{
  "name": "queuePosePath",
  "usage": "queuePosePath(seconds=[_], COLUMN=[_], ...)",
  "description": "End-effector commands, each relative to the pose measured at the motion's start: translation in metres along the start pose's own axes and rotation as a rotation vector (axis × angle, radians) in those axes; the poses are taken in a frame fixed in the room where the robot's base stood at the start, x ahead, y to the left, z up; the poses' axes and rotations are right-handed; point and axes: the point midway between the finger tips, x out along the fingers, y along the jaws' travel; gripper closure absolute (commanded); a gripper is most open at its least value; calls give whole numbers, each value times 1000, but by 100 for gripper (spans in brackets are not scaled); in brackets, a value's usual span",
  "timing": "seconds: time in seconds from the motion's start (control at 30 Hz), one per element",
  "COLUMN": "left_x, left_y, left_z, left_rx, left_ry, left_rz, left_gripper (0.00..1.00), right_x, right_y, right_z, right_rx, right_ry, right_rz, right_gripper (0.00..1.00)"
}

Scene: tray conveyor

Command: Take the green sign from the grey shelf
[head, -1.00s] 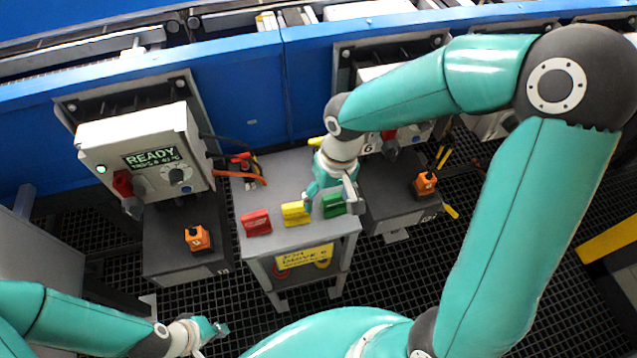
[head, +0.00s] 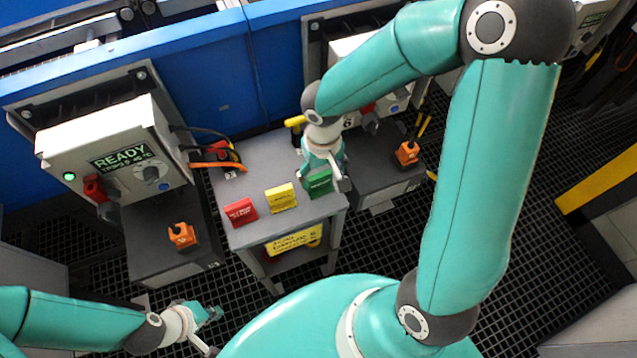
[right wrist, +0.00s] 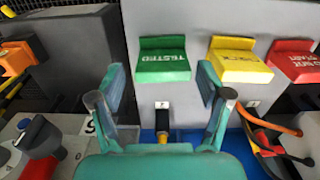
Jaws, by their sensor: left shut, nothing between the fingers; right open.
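The green sign (head: 320,183) stands on the grey shelf (head: 262,158), at the right end of a row of three signs. It also shows in the right wrist view (right wrist: 163,64), reading "TESTED". My right gripper (head: 324,174) is open over the right part of the shelf, close to the green sign. In the right wrist view the fingers (right wrist: 160,84) stand apart to either side of the sign's line, with the sign ahead of them and a gap visible. My left gripper (head: 212,318) is shut and empty, low at the left, well away from the shelf.
A yellow sign (head: 281,197) and a red sign (head: 241,212) stand left of the green one. Dark boxes with orange parts (head: 182,235) (head: 407,154) flank the shelf. A control box (head: 110,150) reading "READY" and cables (head: 208,164) are at the left.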

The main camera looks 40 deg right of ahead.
Motion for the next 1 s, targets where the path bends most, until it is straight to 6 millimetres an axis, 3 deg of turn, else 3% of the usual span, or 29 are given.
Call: queuePosePath(seconds=[0.4, 0.7, 0.77, 1.0], left_x=[0, 0, 0, 0], left_y=[0, 0, 0, 0], left_z=[0, 0, 0, 0], left_rx=[0, 0, 0, 0], left_ry=[0, 0, 0, 0], left_rz=[0, 0, 0, 0], left_gripper=[100, 100, 100, 100], right_x=[47, 52, 52, 52], right_y=[-4, -4, -4, -4], right_z=[-9, -9, -9, -9], right_rx=[-2, -2, -2, -2], right_ry=[-3, 0, 0, 0], right_rz=[1, -1, 0, 0], right_gripper=[23, 23, 30, 70])
